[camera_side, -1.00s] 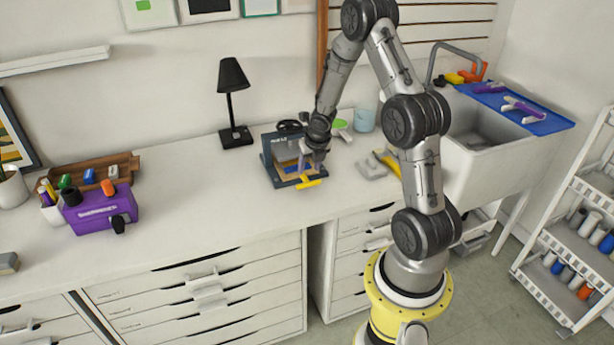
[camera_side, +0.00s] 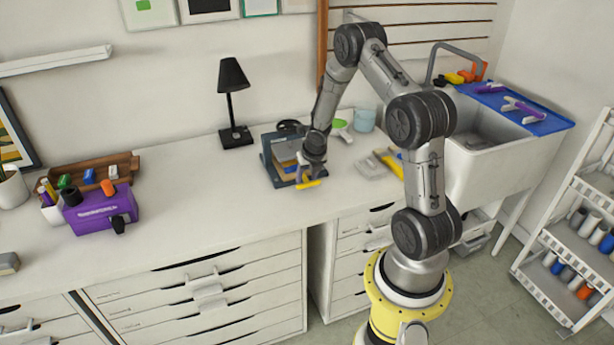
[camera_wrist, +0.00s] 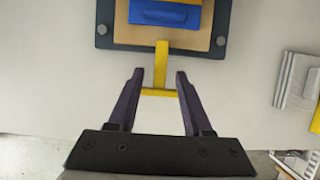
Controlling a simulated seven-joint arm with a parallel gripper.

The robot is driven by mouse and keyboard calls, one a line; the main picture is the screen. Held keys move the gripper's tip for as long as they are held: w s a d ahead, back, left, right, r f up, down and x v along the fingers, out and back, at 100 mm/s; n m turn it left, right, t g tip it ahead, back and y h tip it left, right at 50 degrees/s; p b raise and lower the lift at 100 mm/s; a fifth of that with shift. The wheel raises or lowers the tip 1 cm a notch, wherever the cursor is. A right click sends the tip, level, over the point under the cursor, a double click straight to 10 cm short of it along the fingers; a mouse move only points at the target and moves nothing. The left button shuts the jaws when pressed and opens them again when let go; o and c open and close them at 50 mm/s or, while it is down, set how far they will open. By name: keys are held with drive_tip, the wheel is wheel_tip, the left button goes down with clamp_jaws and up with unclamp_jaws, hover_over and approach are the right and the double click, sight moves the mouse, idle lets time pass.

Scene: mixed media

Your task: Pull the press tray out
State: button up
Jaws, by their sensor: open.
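The press (camera_side: 278,152) stands on the white counter, a dark blue-grey frame with a tan tray (camera_wrist: 120,27) at its base. A yellow T-shaped handle (camera_wrist: 161,68) sticks out from the tray's front.
A black lamp (camera_side: 233,100) stands left of the press, and a purple box (camera_side: 98,212) is farther left. Grey and yellow items (camera_side: 372,167) lie to the right, near the sink (camera_side: 480,135). The counter in front of the press is clear.

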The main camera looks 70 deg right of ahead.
clamp_jaws()
idle(1.3)
